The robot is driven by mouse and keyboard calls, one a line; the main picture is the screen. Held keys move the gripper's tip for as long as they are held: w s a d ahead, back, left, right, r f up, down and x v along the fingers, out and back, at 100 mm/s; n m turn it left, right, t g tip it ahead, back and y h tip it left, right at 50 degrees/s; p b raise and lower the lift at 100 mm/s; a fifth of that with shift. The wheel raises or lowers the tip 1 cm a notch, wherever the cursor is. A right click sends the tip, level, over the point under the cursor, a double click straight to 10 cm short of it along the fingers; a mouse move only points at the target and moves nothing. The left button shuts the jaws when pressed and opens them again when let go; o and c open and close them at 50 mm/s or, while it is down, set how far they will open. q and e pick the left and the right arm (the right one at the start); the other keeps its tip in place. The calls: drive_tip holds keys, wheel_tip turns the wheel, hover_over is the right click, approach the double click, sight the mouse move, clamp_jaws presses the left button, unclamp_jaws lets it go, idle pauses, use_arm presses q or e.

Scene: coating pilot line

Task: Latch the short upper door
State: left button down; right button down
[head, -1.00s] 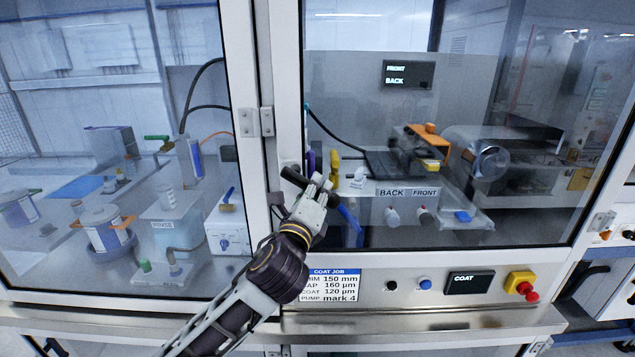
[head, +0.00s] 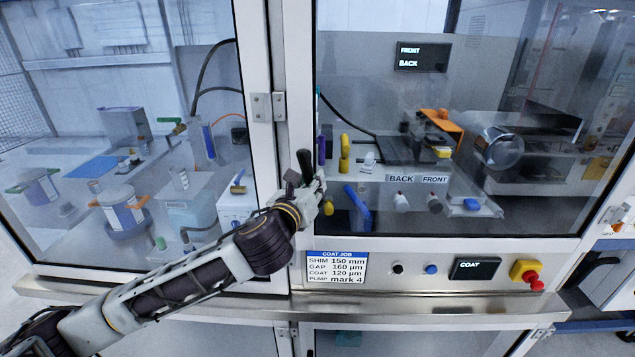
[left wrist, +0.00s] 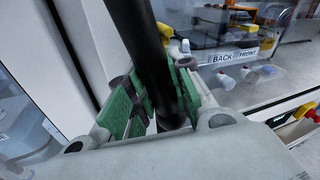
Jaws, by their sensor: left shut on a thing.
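The short upper door (head: 298,70) is the right glazed door, with a white frame, and looks closed against the enclosure. Its black lever handle (head: 304,160) is on the left side of the frame and stands close to upright. My left gripper (head: 312,190) is shut on this handle, low on the lever. In the left wrist view the black handle (left wrist: 146,45) runs between the green finger pads (left wrist: 150,105). The latch itself is hidden behind the gripper. My right gripper is not in view.
A taller glazed door (head: 252,60) stands to the left, with a hinge (head: 268,107) on the frame. Below the door are a job card (head: 336,268), buttons, a COAT display (head: 474,268) and a red emergency stop (head: 535,285). A steel ledge (head: 420,304) runs beneath.

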use_arm(q)
drive_tip(key=shift+a+f+m+g+y, duration=0.2)
drive_tip(key=shift+a+m+g+y, duration=0.15)
drive_tip(key=shift+a+m, duration=0.65)
drive_tip(key=shift+d+m, duration=0.2)
drive_tip(key=shift+m, duration=0.1)
drive_tip(key=c, duration=1.2)
unclamp_jaws()
drive_tip(key=shift+c, duration=0.2)
drive_tip(key=shift+r, duration=0.1)
drive_tip(key=shift+s, duration=0.1)
drive_tip(key=f+v, duration=0.1)
drive_tip(key=v, duration=0.6)
drive_tip(key=shift+r, duration=0.45)
drive_tip(key=shift+s+a+f, duration=0.1)
